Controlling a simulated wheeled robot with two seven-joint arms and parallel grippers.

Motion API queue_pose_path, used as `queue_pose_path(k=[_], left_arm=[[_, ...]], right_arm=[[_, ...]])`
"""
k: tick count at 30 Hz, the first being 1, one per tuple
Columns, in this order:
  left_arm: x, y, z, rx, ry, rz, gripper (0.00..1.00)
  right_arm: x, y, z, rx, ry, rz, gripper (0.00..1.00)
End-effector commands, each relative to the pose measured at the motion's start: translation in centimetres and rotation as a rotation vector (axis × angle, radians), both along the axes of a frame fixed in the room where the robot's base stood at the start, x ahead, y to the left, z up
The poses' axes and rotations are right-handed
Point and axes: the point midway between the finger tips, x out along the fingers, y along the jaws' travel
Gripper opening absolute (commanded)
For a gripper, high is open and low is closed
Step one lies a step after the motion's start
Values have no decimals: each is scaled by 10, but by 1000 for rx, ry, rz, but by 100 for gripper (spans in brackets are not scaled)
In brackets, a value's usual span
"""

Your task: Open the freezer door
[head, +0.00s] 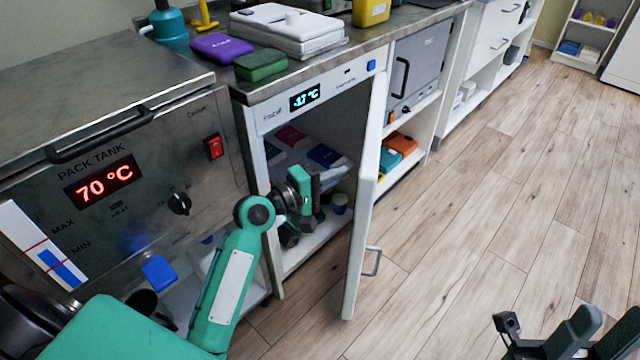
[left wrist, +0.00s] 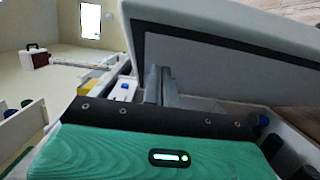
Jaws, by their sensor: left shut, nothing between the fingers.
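The freezer (head: 274,118) is the white unit under the counter with a blue display. Its door (head: 366,190) stands open, swung out to the right, with its handle (head: 373,262) on the outer face. My left gripper (head: 335,178) is in the opening between the cabinet and the door's inner side, shut and empty. In the left wrist view its fingers (left wrist: 158,85) are close to the door's inner face (left wrist: 205,60); whether they touch it I cannot tell. My right gripper (head: 590,335) is partly cut off at the lower right, away from the freezer.
The pack tank (head: 110,150) stands left of the freezer. Coloured packs and a white case (head: 285,30) lie on the counter above. A grey-doored unit (head: 418,65) and open shelves stand to the right. The wooden floor (head: 480,200) beyond the door is clear.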

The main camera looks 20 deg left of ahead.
Motion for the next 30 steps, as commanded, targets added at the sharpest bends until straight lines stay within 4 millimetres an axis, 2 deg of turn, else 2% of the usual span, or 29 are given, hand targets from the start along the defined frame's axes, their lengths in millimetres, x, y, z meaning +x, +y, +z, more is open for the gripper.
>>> queue_pose_path(k=[3, 9, 23, 30], left_arm=[[12, -8, -1, -2, -3, 1, 0], [21, -13, 0, 1, -1, 2, 0], [22, -16, 0, 1, -1, 1, 0], [22, -31, 2, 1, 1, 0, 0]], right_arm=[[0, 0, -1, 1, -8, 0, 36], [1, 0, 0, 1, -12, 2, 36], [0, 0, 4, 1, -19, 1, 36], [-1, 0, 7, 3, -6, 1, 36]])
